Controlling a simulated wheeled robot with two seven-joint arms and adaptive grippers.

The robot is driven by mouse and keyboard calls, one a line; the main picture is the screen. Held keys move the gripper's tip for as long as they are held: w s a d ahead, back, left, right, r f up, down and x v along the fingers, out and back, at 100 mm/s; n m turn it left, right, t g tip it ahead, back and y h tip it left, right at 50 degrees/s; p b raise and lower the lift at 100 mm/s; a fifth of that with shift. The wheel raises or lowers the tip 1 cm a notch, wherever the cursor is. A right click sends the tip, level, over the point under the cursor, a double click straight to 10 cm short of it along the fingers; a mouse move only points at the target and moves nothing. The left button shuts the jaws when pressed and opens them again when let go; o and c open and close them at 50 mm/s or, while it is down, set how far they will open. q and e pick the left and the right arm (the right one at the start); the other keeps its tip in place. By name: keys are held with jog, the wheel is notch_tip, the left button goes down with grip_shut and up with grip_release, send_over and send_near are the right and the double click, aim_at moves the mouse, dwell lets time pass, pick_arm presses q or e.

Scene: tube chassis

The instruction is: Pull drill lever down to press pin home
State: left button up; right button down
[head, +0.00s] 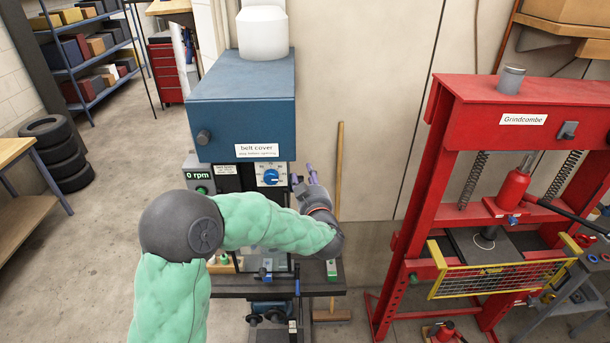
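The drill press has a blue belt cover (242,105) with a white cylinder (263,32) on top and a speed panel (271,176) with a blue knob. Its display (198,176) reads 0 rpm. My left arm, in green padding, crosses in front of the drill. My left gripper (304,177) is at the right side of the drill head, its two purple fingertips pointing up and apart, with nothing seen between them. I cannot make out the drill lever or the pin; my arm hides much of the drill's lower part. My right gripper is out of view.
A red press frame (450,150) labelled Grindcombe, with a yellow guard (480,282), stands to the right. A broom (338,170) leans on the wall between. Stacked tyres (62,150), a wooden bench (15,150) and shelves (90,60) are at left. Floor is clear left of the drill.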

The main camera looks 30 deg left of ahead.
pick_arm(q)
jog(key=s+d+f+b, duration=0.1)
jog(key=s+d+f, duration=0.1)
jog(key=s+d, duration=0.2)
jog(key=shift+s+d+f+b, duration=0.2)
jog(key=shift+s+d+b, duration=0.15)
jog(key=shift+s, duration=0.3)
dwell(0.4)
